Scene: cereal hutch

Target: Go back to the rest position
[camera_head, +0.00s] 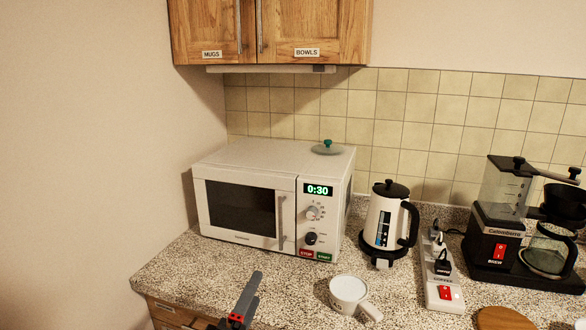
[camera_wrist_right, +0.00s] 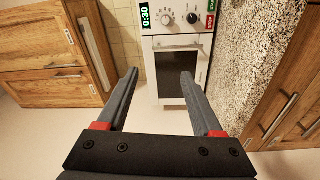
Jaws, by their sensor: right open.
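My right gripper (camera_head: 245,300) is low in the head view, in front of the microwave at the counter's front edge. In the right wrist view my right gripper (camera_wrist_right: 160,75) is open, its two dark grey fingers apart with nothing between them. The white microwave (camera_head: 245,158) stands at the back left of the counter with its door shut, and its display reads 0:30. It also shows beyond the fingers in the right wrist view (camera_wrist_right: 176,42). My left gripper is not in view.
A white mug (camera_head: 348,292) stands on the speckled counter (camera_head: 300,278) right of my gripper. Behind are a kettle (camera_head: 384,225), a power strip (camera_head: 441,285) and a coffee maker (camera_head: 497,235). A glass lid (camera_head: 327,149) lies on the microwave. Wooden cupboards (camera_head: 285,30) hang above.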

